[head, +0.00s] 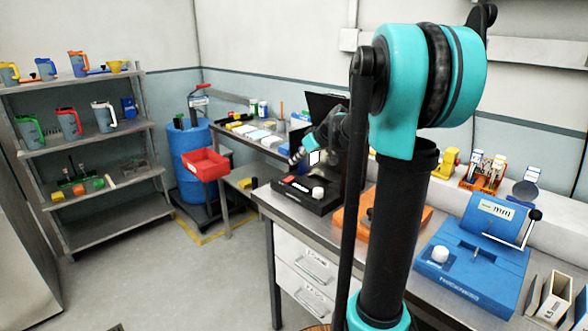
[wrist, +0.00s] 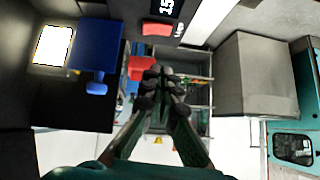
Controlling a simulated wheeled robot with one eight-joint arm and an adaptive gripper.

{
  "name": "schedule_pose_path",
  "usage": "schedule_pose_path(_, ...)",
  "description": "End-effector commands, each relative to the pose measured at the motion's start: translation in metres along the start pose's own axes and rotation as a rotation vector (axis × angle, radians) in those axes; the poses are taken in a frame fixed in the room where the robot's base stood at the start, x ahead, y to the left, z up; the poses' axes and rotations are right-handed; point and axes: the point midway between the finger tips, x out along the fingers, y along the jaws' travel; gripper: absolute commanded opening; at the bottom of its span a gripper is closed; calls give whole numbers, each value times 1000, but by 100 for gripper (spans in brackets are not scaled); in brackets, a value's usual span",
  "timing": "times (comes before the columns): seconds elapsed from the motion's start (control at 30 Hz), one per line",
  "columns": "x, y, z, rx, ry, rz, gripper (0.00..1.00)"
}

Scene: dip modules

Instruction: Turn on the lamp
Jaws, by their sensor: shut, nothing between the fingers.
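A black lamp unit (head: 312,204) stands at the left end of the workbench, with a red switch and a white knob (head: 318,193) on its top. In the wrist view the red switch (wrist: 157,29) shows at the top, beside a dark display with white digits. A dark upright panel with a bright white square (head: 315,157) rises behind the unit. The white square also shows in the wrist view (wrist: 52,45). My gripper (head: 295,157) hangs above the unit, shut and empty. Its fingertips (wrist: 160,78) appear below the switch in the wrist view, apart from it.
A blue device (head: 470,258) and an orange device (head: 422,217) share the workbench (head: 265,205). My arm hides part of the bench. A blue barrel with a red bin (head: 205,165) and a shelf of jugs (head: 80,140) stand left. Open floor lies in front.

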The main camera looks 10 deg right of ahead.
Motion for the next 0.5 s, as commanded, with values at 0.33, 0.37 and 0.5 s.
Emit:
schedule_pose_path(0.33,-55,-7,1,0,0,1,0)
schedule_pose_path(0.37,-57,-8,1,0,0,1,0)
schedule_pose_path(0.5,-62,-8,1,0,0,1,0)
